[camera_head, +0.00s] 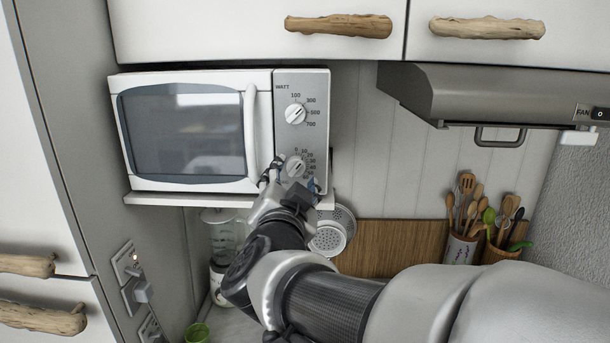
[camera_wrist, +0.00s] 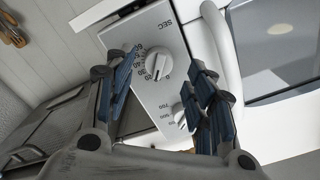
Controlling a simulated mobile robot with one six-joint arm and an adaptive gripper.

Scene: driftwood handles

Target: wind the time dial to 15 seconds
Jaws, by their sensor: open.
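The white microwave (camera_head: 190,130) sits on a shelf with its grey control panel (camera_head: 287,135) at the right. The round white time dial (camera_head: 295,167) is the lower knob; in the wrist view it (camera_wrist: 158,66) shows beside the SEC label, with its raised grip bar upright. I cannot read its exact setting. The upper WATT dial (camera_head: 295,113) also shows in the wrist view (camera_wrist: 178,113). My gripper (camera_head: 290,173) is open in front of the time dial. In the wrist view its blue-padded fingers (camera_wrist: 162,62) stand either side of the dial, with visible gaps to it.
The microwave door handle (camera_head: 250,130) runs vertically close to the left of the dials. A range hood (camera_head: 480,95) juts out at the right. Below are a blender (camera_head: 220,240), a hanging colander (camera_head: 330,238) and pots of utensils (camera_head: 460,246). Cabinets with driftwood handles (camera_head: 338,25) are above.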

